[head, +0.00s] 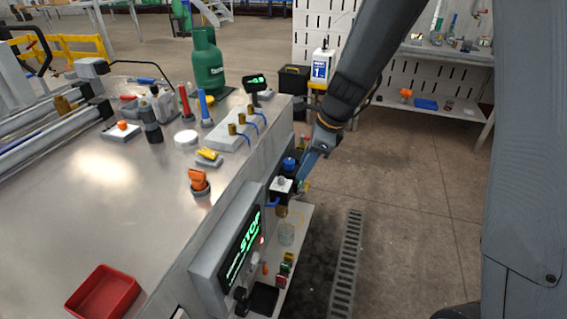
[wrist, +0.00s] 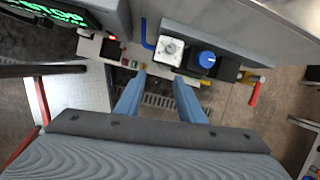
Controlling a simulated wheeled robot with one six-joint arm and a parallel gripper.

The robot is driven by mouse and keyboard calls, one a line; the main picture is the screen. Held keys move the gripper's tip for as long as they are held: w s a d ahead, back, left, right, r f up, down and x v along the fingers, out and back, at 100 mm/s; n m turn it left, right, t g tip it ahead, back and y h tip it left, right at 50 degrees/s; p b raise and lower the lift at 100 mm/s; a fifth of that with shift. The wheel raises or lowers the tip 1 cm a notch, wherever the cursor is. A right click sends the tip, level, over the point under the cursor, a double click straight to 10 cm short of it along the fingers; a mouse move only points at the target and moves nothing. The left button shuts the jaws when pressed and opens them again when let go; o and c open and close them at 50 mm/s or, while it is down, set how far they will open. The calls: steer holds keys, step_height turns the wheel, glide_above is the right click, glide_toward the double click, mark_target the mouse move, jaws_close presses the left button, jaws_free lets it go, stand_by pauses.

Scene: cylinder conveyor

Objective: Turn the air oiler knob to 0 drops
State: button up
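The air unit hangs on the side of the metal bench. In the wrist view it shows a white square top with a round dial (wrist: 170,49) and, to its right, a blue knob (wrist: 207,59) on a black body. In the head view the white top (head: 283,184) and the blue knob (head: 290,164) sit left of my gripper (head: 309,168). I cannot tell which is the oiler knob, nor read the drop marks. In the wrist view my gripper (wrist: 160,77) is open and empty. Its blue fingers point toward the unit, apart from the dial in the picture.
A control box with a green STOP display (head: 243,246) juts from the bench side. A red-handled tool (wrist: 256,94) shows at right in the wrist view. The floor right of the bench is open.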

mark_target(281, 178)
steer(key=w+a+f+m, duration=0.1)
steer(key=a+f, duration=0.1)
steer(key=w+a+f+m, duration=0.1)
steer(key=a+f, duration=0.1)
steer(key=w+a+f+m+p, duration=0.1)
steer(key=f, duration=0.2)
steer(key=shift+w+a, duration=0.4)
steer(key=shift+r, duration=0.1)
jaws_close()
